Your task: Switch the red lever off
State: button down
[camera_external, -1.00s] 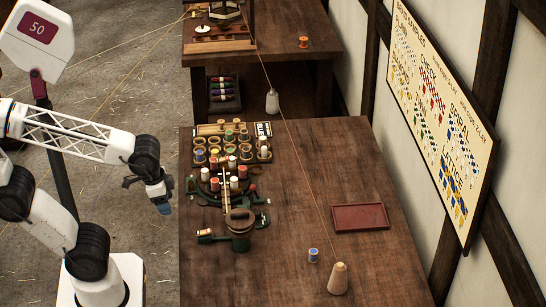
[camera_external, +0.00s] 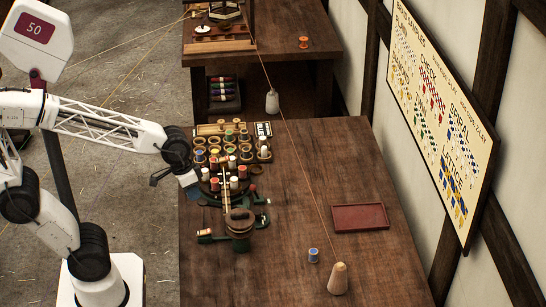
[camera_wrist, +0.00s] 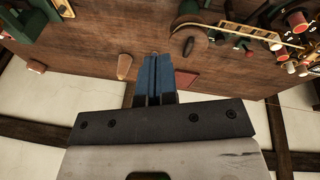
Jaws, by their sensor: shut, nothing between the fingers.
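A small red-tipped part (camera_external: 252,188) shows at the right side of the green rope machine (camera_external: 240,222). It looks like the red lever, but it is too small to tell its position. My gripper (camera_wrist: 153,62) has its blue fingers together and empty in the wrist view. In the external view my gripper (camera_external: 192,188) is over the table's left edge, left of the machine and apart from the red part. In the wrist view the machine's round wooden top (camera_wrist: 188,42) is right of the fingers, and green parts show at the upper left.
A rack of several thread spools (camera_external: 230,145) stands behind the machine. A red tray (camera_external: 360,217), a blue spool (camera_external: 313,255) and a wooden cone (camera_external: 338,279) stand on the right. The table's middle right is mostly clear.

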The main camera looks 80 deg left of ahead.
jog(key=w+a+f+n, duration=0.3)
jog(key=w+a, duration=0.3)
jog(key=n+t, duration=0.2)
jog(key=n, duration=0.6)
send_near(255, 193)
jog(key=s+r, duration=0.4)
jog(key=shift+s+a+f+n, duration=0.15)
jog(key=shift+a+n, duration=0.25)
jog(key=shift+a, duration=0.1)
jog(key=shift+x, duration=5)
